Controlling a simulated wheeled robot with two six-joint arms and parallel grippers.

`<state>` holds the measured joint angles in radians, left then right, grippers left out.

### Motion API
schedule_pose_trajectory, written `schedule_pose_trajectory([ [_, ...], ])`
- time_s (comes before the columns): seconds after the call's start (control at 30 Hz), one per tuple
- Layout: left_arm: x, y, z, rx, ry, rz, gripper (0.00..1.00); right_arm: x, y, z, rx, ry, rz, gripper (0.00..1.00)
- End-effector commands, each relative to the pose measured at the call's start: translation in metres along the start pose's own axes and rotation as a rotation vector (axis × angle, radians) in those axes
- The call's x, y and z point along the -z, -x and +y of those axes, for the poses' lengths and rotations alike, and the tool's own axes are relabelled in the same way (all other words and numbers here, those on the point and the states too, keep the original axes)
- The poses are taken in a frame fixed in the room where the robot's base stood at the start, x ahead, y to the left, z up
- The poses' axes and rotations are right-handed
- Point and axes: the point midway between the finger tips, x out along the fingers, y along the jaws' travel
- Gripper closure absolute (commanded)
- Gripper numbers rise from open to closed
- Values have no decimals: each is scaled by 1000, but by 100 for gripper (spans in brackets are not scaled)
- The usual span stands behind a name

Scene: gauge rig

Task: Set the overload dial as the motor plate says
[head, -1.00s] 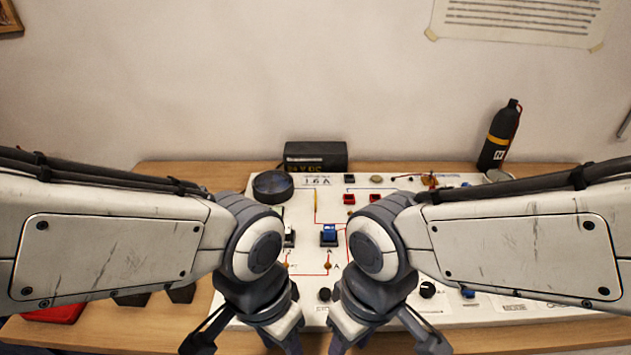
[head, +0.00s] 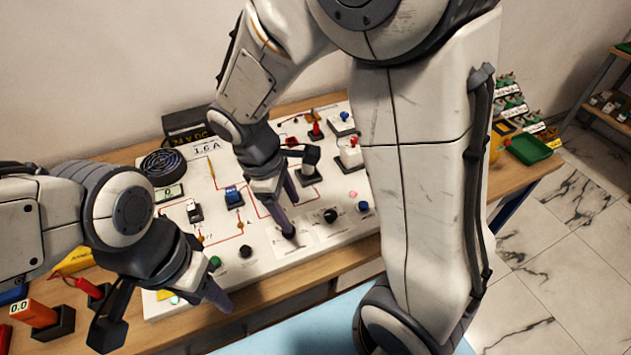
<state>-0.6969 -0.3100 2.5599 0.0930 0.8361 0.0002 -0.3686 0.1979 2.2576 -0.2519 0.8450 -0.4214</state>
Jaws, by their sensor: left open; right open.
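The white board (head: 310,262) lies on the wooden bench. A label reading 1.6 A (head: 206,148) is at its back left, near a round black fan-like unit (head: 166,167). A black dial (head: 330,215) sits at the board's front right; its setting is too small to read. Another black knob (head: 246,252) is further left. My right gripper (head: 300,202) is open and empty over the board, one finger left of the black dial, apart from it. My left gripper (head: 165,312) is open and empty at the board's front left corner.
A black 24 V DC box (head: 188,123) stands behind the board. A blue switch (head: 234,196), a green button (head: 215,263) and red-topped parts (head: 354,143) stand on it. An orange block marked 0.0 (head: 34,313) is at left. A green tray (head: 530,149) is on the right.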

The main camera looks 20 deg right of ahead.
Motion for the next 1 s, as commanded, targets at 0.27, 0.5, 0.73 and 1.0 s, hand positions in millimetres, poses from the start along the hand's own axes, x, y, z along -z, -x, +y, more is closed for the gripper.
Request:
schedule_pose_trajectory([
  [0.27, 2, 32, 2, 0, 1, 0, 50, -21, -26, 76, 10, 191, -152, 28],
  [0.5, 2, 32, 2, 0, 1, 0, 50, -26, -50, 81, 14, 213, -166, 28],
  [0.73, 2, 35, 2, 0, 1, 0, 50, -33, -93, 80, 16, 213, -166, 28],
  [1.0, 2, 34, 2, 0, 1, 0, 50, -38, -128, 80, 12, 211, -163, 28],
])
